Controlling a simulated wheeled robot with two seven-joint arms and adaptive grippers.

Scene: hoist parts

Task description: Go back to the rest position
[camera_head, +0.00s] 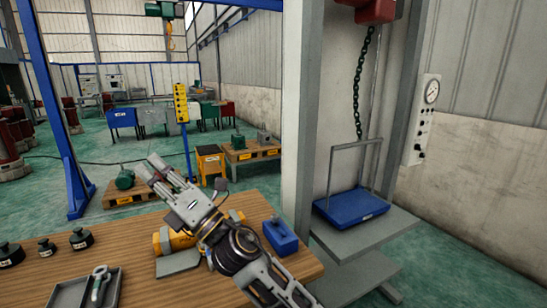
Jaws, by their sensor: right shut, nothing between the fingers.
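My right gripper (149,166) is in the camera_head view, at the end of my arm, which comes in from the bottom right. It is raised over the far edge of the wooden table (140,262) and points to the upper left. Its fingers are shut with nothing between them. My right arm hides part of a yellow cylindrical part (163,243) on the table. A blue block (281,238) sits just right of the arm. My left gripper is not in view.
Several dark weights (81,239) and a grey tray (69,292) with a metal part (98,281) are at the table's left. Right stands a grey frame (300,110) with a hanging chain (362,80) over a blue tray (352,206).

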